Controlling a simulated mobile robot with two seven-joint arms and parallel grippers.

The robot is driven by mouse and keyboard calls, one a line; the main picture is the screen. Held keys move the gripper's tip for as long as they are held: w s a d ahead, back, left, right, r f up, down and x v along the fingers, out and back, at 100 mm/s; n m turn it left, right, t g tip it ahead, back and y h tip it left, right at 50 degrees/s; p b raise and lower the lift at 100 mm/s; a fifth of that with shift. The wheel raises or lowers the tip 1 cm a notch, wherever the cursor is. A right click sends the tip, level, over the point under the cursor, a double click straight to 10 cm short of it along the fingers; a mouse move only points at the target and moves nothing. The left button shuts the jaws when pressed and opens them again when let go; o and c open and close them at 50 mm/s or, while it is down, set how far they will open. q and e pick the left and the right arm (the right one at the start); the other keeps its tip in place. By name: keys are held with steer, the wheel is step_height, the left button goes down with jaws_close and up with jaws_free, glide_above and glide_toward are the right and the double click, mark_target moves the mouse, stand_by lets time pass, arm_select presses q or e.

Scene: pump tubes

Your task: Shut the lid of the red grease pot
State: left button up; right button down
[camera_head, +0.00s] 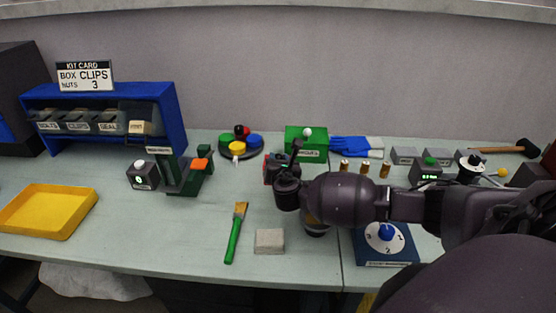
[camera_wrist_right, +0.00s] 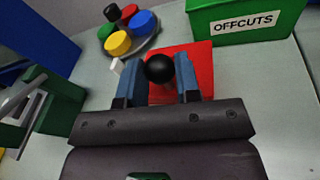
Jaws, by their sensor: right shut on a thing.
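The red grease pot (camera_head: 267,167) stands near the middle of the table, mostly hidden behind my right arm in the head view. In the right wrist view its flat red lid (camera_wrist_right: 200,60) shows with a round black knob (camera_wrist_right: 159,68). My right gripper (camera_wrist_right: 159,78) has its blue fingers on either side of the knob and is shut on it. In the head view the right gripper (camera_head: 284,166) is at the pot. How far the lid is open or shut cannot be told. My left gripper is not in view.
A green OFFCUTS box (camera_head: 306,142) stands just behind the pot. A round stand with coloured pots (camera_head: 240,147) is to its left. A brush (camera_head: 235,232) and a grey block (camera_head: 269,240) lie in front. A dial box (camera_head: 386,246) sits below my right arm.

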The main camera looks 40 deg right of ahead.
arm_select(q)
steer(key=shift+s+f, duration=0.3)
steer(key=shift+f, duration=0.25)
arm_select(e)
steer(key=shift+s+a+f+t, duration=0.1)
steer(key=shift+f+t, duration=0.2)
steer(key=c, duration=0.8)
jaws_free()
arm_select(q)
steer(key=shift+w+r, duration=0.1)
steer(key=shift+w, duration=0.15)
arm_select(e)
steer(key=shift+s+a, duration=0.15)
steer(key=shift+s, duration=0.1)
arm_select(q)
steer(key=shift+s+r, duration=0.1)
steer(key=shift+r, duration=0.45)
arm_select(e)
steer(key=v, duration=1)
steer(key=shift+s+a, duration=0.1)
steer(key=shift+a, duration=0.05)
